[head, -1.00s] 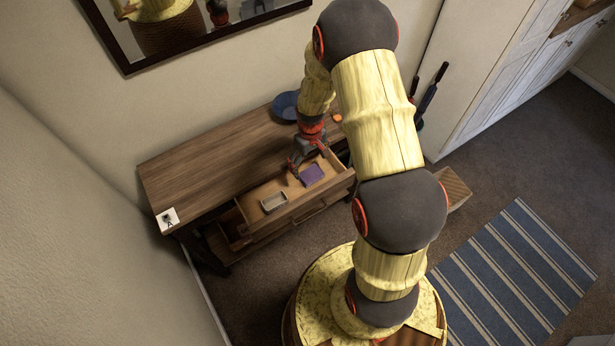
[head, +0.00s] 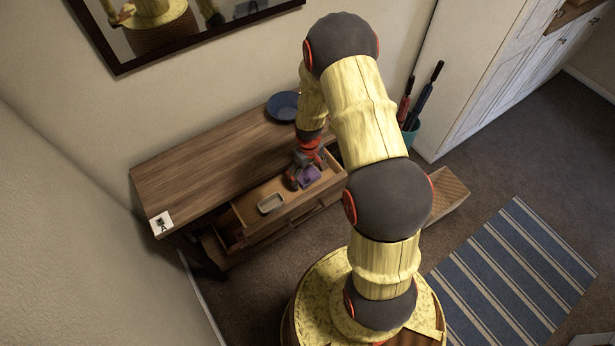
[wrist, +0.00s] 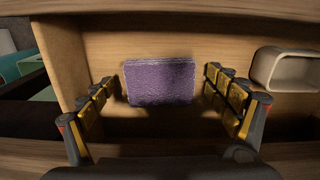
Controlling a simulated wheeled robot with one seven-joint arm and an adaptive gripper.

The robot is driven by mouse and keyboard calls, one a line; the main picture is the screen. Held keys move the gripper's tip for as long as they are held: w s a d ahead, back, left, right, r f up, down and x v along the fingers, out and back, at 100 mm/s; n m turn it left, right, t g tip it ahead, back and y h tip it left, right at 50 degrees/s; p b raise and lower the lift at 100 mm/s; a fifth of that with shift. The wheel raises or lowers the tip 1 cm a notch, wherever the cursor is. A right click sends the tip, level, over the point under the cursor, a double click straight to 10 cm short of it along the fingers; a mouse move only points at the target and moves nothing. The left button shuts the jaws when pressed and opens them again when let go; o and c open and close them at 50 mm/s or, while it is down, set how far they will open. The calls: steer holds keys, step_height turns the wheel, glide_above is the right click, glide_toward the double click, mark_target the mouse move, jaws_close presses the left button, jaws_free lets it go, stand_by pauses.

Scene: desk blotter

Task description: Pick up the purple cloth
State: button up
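The purple cloth (wrist: 160,82) lies folded in a flat rectangle on the floor of the open drawer (head: 258,197). In the head view the purple cloth (head: 309,175) is partly covered by my gripper (head: 301,174). In the wrist view my gripper (wrist: 163,98) is open, with one finger on each side of the cloth and a gap between each finger and its edges. Nothing is held between the fingers. I cannot tell how far the fingertips are above the drawer floor.
A small pale tray (head: 271,203) lies in the drawer beside the cloth; it also shows in the wrist view (wrist: 262,72). The drawer walls stand close around. A blue bowl (head: 284,105) is on the wooden desk top (head: 200,165). A teal bin (head: 408,133) stands right of the desk.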

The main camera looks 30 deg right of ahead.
mark_target(309, 175)
steer(key=shift+c, duration=1.2)
steer(key=c, duration=0.7)
steer(key=shift+r, duration=0.1)
steer(key=shift+r, duration=0.55)
step_height(309, 175, up, 3)
steer(key=shift+s+d+f+p, duration=0.1)
steer(key=shift+s+f+p, duration=0.1)
steer(key=shift+p, duration=0.55)
steer(key=s+d+r+p, duration=0.1)
steer(key=s+d+r, duration=0.1)
steer(key=s+r, duration=0.1)
steer(key=s+d+r+p, duration=0.1)
steer(key=s+d+r, duration=0.1)
steer(key=s+r, duration=0.1)
steer(key=s+d+r+p, duration=0.1)
steer(key=s+d+r, duration=0.2)
steer(key=s, duration=0.2)
steer(key=shift+s+d+r, duration=0.1)
steer(key=shift+s, duration=0.2)
